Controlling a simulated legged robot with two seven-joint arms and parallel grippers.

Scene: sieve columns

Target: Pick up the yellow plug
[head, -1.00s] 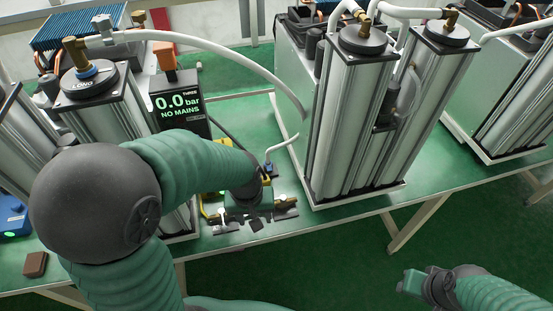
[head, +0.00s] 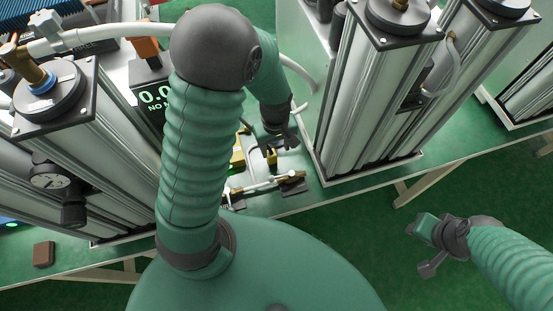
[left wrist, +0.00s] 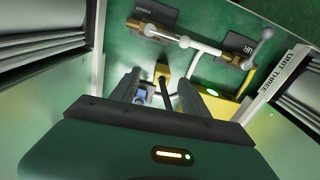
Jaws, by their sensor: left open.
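I see no contact between fingers and plug. My right gripper (head: 432,243) hangs over the floor at lower right, far from the bench items; its jaw opening is unclear.
A yellow box with a green light (left wrist: 215,102) lies close to the right finger in the left wrist view. A pipe with brass fittings (left wrist: 182,41) crosses the bench in front. Silver columns (head: 370,110) stand close on the right. A gauge (head: 47,177) is at left.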

